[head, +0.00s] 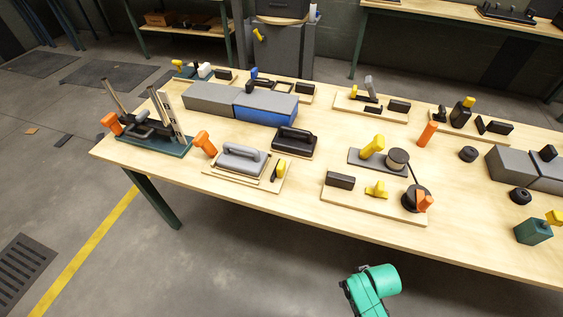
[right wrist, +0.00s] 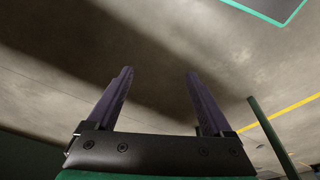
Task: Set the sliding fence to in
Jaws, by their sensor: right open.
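I cannot tell for certain which fixture on the workbench (head: 310,140) is the sliding fence. One candidate is the green-based fixture (head: 155,140) at the left end, with upright grey rails and an orange handle. Another is the board with a grey ribbed-handled block (head: 242,158) and orange knob at the front left. My right gripper (right wrist: 159,72) shows in the right wrist view, open and empty, with its two dark fingers wide apart over bare floor. It touches nothing. My left gripper is not in view.
Grey and blue boxes (head: 265,106) stand at the back left of the bench. Grey blocks (head: 511,163) and a green block (head: 533,231) are at the right. Floor in front is clear.

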